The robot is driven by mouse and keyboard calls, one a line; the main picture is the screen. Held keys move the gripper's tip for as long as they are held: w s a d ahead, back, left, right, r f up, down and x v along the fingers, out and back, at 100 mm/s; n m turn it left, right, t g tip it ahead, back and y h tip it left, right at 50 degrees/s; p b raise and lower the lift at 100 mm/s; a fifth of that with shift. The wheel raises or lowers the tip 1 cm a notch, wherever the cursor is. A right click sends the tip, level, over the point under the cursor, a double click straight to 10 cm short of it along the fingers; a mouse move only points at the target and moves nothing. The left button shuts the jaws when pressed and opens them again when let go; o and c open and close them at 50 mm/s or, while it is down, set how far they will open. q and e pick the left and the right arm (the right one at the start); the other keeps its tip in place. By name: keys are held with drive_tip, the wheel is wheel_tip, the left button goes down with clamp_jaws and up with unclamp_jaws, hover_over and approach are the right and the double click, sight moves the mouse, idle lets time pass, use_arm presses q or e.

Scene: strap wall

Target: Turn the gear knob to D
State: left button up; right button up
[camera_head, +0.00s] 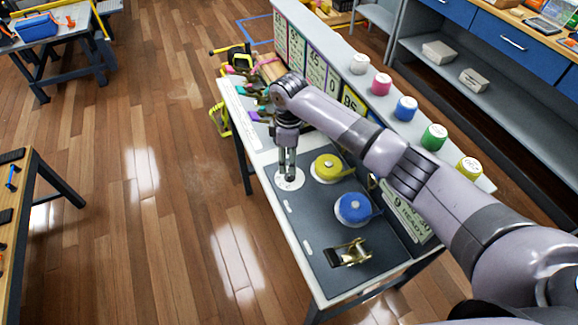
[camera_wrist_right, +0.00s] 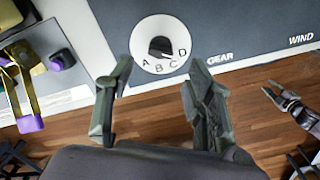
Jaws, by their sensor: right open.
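The gear knob (camera_wrist_right: 161,47) is a small black knob on a round white dial (camera_wrist_right: 143,65) marked A, B, C and D, beside the word GEAR. I cannot tell for sure which letter it points at. In the head view the dial (camera_head: 289,183) lies on the grey panel, its knob partly hidden by my right gripper (camera_head: 288,165). In the right wrist view my right gripper (camera_wrist_right: 160,66) is open and empty, its fingers short of the knob and spread to either side of it. What looks like my left gripper (camera_wrist_right: 274,94) shows at the right edge, its jaw state unclear.
A yellow spool (camera_head: 328,167), a blue spool (camera_head: 354,208) and a brass ratchet buckle (camera_head: 348,253) sit on the same panel. Wooden floor (camera_head: 150,200) is clear at left.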

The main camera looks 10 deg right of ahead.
wheel_tip(320, 180, up, 6)
drive_tip(key=shift+r, duration=0.15)
drive_tip(key=shift+c, duration=0.2)
